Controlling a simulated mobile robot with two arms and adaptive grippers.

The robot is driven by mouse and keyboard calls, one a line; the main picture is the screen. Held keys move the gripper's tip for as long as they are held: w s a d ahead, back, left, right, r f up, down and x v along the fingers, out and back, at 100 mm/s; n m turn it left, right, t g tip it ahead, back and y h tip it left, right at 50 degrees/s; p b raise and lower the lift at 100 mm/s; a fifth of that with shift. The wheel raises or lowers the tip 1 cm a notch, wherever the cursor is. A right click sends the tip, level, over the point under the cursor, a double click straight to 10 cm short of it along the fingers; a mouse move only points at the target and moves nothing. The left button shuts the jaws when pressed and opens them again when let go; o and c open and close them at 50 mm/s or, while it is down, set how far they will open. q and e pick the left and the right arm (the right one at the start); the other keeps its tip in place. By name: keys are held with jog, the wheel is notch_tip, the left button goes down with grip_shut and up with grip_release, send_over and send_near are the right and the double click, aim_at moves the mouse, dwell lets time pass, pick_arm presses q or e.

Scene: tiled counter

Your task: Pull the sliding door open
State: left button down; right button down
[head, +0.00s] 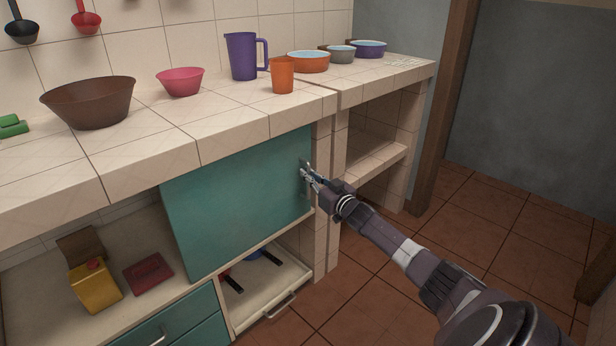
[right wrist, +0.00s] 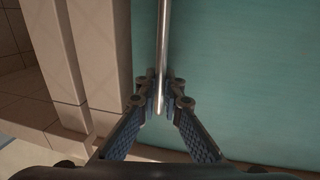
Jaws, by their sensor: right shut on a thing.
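The sliding door (head: 232,205) is a flat teal panel under the tiled counter, at the right end of the cabinet opening. Its right edge is against or close to the tiled post. Its metal handle (right wrist: 163,50) is a vertical bar near that edge. My right gripper (head: 306,175) is at the handle, with its arm coming in from the lower right. In the right wrist view, its two fingers (right wrist: 161,100) are closed on the lower part of the bar. My left gripper is not in view.
The open left part of the cabinet holds a yellow container (head: 95,288) and a dark red box (head: 148,273). A pulled-out drawer (head: 265,310) sits below the door. Bowls, a purple jug (head: 241,56) and an orange cup (head: 282,75) stand on the counter (head: 215,115).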

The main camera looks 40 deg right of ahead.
jog(key=c, duration=2.1)
grip_release()
jog(key=shift+a, duration=0.1)
jog(key=s, duration=0.4)
jog(key=s+a, duration=0.1)
jog(key=s, duration=0.3)
jog(key=s+a, duration=0.1)
jog(key=s, duration=0.2)
jog(key=shift+s, duration=0.4)
